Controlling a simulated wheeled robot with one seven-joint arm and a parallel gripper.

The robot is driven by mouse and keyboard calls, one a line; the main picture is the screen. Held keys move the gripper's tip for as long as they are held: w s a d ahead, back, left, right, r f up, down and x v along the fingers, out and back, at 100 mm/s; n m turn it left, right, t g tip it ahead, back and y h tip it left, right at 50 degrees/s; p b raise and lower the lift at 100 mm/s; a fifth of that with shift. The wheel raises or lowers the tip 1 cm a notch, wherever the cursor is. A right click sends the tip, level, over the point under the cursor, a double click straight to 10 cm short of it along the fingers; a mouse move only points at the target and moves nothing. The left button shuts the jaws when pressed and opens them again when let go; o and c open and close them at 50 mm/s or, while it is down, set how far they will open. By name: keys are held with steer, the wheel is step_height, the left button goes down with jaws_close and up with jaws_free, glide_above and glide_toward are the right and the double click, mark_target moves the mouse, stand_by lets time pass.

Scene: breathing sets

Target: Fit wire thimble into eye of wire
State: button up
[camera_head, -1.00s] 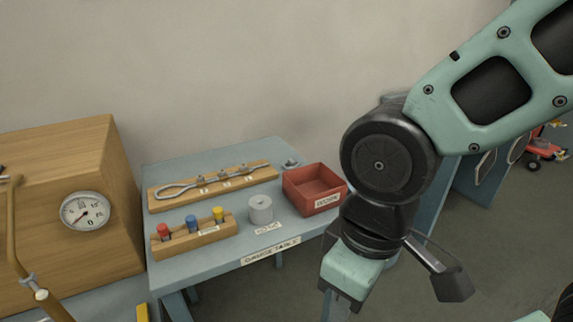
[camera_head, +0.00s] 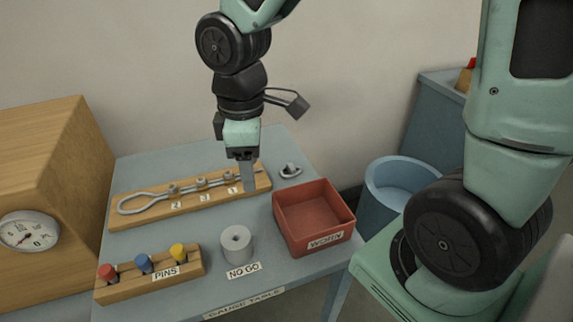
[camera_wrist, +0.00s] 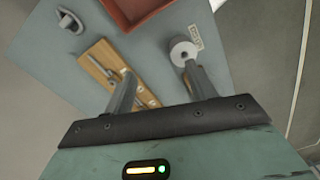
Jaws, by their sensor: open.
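The wire (camera_head: 160,199) lies along a wooden board (camera_head: 118,222) on the table, held by several clamps. Its eye is the open loop at the board's left end. A small grey metal piece that looks like the thimble (camera_head: 289,170) sits on the table behind the red bin; it also shows at the upper left of the wrist view (camera_wrist: 69,21). My gripper (camera_head: 249,184) is above the board's right end, left of the thimble. In the wrist view my gripper (camera_wrist: 160,88) is open, with nothing between its fingers. The wire's eye is not visible there.
A red bin (camera_head: 343,212) labelled WORN stands right of a grey NO GO cylinder (camera_head: 237,252). A pin block (camera_head: 183,269) with red, blue and yellow pins is at the front left. A wooden box with a gauge (camera_head: 28,231) stands left. A blue bucket (camera_head: 372,210) is beyond the table.

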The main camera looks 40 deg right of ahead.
steer(key=w+d+n+p, duration=0.1)
steer(key=w+d+n, duration=0.1)
steer(key=w+d, duration=0.5)
steer(key=n, duration=0.2)
glide_above(291, 166)
step_height(291, 166, down, 11)
steer(key=shift+a+f, duration=0.15)
steer(key=shift+f, duration=0.05)
steer(key=shift+s+f, duration=0.1)
steer(key=shift+f, duration=2.55)
steer(key=c, duration=0.9)
